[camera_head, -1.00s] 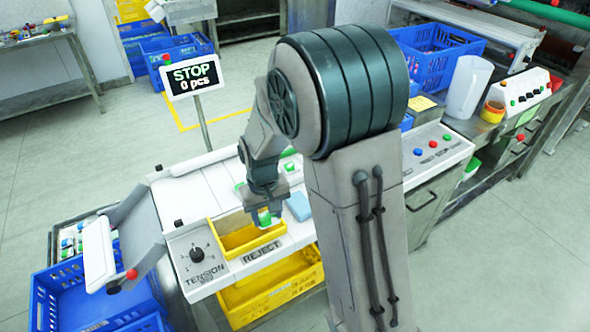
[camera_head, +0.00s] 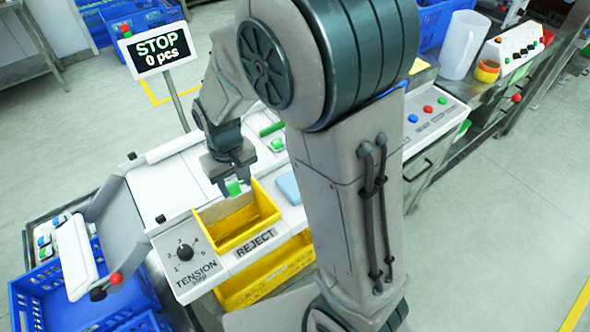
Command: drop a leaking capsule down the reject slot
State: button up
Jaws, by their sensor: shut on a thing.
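My gripper (camera_head: 232,178) points down and is shut on a green capsule (camera_head: 234,188), partly hidden by the fingers. Whether the capsule leaks cannot be told. The reject slot (camera_head: 240,228) is a yellow rectangular opening beside the "REJECT" label (camera_head: 256,243). The capsule shows at the slot's back edge in the picture, apparently above it; the exact height is hard to judge. Another green and white capsule (camera_head: 277,144) lies on the white belt behind my gripper, near a dark green bar (camera_head: 271,129).
A light blue block (camera_head: 288,187) lies right of the slot. A tension knob (camera_head: 185,253) is at its left. A yellow bin (camera_head: 262,280) is below the slot. A sign reading "STOP 0 pcs" (camera_head: 160,50) stands behind. A blue crate (camera_head: 60,295) is at lower left.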

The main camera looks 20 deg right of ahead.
jog(key=shift+f, duration=0.65)
jog(key=o, duration=1)
jog(key=shift+o, duration=0.2)
notch_tip(320, 180, up, 14)
jog(key=shift+b, duration=0.45)
